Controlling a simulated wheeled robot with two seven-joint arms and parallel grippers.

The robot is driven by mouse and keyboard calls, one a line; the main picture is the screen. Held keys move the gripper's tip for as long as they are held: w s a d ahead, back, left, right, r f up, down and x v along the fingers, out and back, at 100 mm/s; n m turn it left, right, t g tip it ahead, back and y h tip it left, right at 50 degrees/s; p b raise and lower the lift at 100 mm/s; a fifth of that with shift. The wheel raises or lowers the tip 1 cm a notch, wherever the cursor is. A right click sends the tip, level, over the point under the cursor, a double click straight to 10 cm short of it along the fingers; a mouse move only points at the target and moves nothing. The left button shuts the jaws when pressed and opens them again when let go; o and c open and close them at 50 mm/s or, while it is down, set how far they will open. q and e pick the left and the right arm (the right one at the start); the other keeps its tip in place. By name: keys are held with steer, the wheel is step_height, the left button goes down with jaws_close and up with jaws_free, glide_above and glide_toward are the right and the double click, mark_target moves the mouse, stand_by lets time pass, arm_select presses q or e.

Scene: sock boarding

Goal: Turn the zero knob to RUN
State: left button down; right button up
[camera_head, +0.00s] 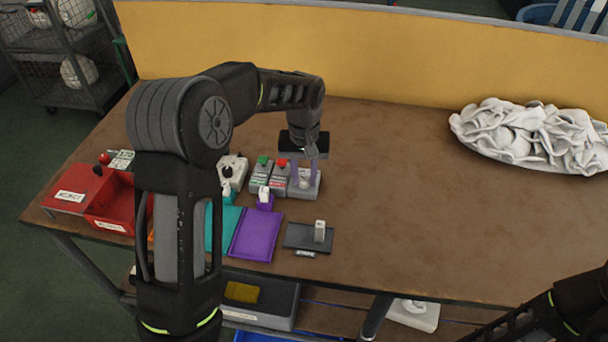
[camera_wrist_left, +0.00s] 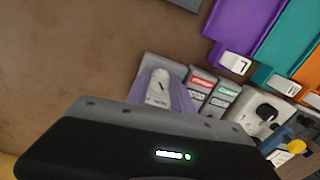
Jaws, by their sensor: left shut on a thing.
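The zero knob (camera_wrist_left: 158,88) is a pale, rounded knob with a dark pointer mark, on a grey box (camera_wrist_left: 151,61). In the head view the knob (camera_head: 304,182) and its box (camera_head: 313,192) are at the right end of a row of controls. My left gripper (camera_head: 305,175) reaches down from above, its lavender fingers shut on the knob from both sides. The left wrist view shows the fingers (camera_wrist_left: 158,94) on either side of it. The gripper body hides the near part of the box. I cannot read a RUN label. My right gripper is out of view.
A green-button box (camera_head: 261,175) and a red-button box (camera_head: 280,177) stand close left of the knob box. A purple tray (camera_head: 257,236), a teal tray (camera_head: 226,230) and a dark plate (camera_head: 300,236) lie in front. White socks (camera_head: 530,137) are piled far right. The table's middle right is clear.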

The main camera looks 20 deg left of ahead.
mark_target(304, 180)
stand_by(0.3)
arm_select(q)
steer(key=c, duration=1.1)
jaws_free()
step_height(304, 180, up, 8)
steer(key=shift+f, duration=0.1)
